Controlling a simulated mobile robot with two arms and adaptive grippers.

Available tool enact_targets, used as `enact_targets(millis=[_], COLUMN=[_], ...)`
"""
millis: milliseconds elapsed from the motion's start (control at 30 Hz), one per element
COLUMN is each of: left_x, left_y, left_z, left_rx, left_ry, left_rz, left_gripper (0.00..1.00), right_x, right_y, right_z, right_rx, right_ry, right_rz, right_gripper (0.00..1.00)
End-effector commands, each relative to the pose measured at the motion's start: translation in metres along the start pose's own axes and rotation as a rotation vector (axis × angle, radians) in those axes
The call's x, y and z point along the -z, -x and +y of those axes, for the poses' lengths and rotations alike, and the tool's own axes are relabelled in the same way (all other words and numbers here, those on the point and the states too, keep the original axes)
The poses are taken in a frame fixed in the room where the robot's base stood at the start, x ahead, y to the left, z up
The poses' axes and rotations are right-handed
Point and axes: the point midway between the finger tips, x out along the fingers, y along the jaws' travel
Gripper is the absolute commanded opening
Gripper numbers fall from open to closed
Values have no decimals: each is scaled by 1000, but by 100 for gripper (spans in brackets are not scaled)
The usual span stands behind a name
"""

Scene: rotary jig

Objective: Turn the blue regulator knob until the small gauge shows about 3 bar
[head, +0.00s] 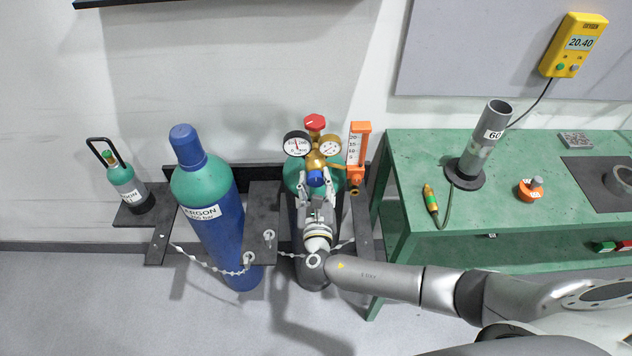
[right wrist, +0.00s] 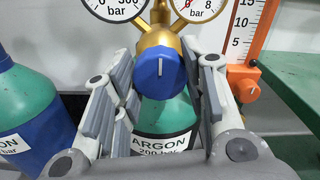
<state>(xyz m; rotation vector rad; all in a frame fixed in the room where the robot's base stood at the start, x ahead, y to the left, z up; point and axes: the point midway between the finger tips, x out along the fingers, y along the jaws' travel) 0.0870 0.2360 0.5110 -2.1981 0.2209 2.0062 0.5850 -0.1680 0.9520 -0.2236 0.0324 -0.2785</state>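The blue regulator knob (right wrist: 160,68) has a white mark that points straight up; it also shows in the head view (head: 316,178). The small gauge (head: 330,148) is at the right of the brass regulator (head: 315,160). In the right wrist view its dial (right wrist: 200,8) is cut off at the top, and its reading cannot be told. My right gripper (head: 317,190) is open, its fingers (right wrist: 165,75) on either side of the knob with gaps visible on both sides. My left gripper is not in view.
A larger gauge (head: 296,144) sits left of the regulator, with a red valve handle (head: 315,122) above and an orange flowmeter (head: 358,150) at right. A blue argon cylinder (head: 213,225) stands left behind a chain. A green bench (head: 410,150) is at right.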

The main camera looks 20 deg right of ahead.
Motion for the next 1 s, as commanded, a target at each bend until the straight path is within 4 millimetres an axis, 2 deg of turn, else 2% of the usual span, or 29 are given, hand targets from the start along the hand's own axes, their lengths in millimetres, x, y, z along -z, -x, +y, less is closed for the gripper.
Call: enact_targets(millis=[33, 100, 467, 667, 1000], left_x=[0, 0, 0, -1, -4], left_y=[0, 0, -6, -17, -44], left_z=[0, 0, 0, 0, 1], left_rx=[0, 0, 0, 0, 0], left_ry=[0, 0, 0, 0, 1], left_rz=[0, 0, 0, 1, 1], left_gripper=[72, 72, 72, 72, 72], right_x=[0, 0, 2, 3, 4], right_y=[0, 0, 0, 0, 0], right_z=[0, 0, 0, 0, 1], right_rx=[0, 0, 2, 2, 2], right_ry=[0, 0, -60, -187, -503], right_rz=[0, 0, 1, 0, -1], right_gripper=[25, 16, 16, 16, 16])
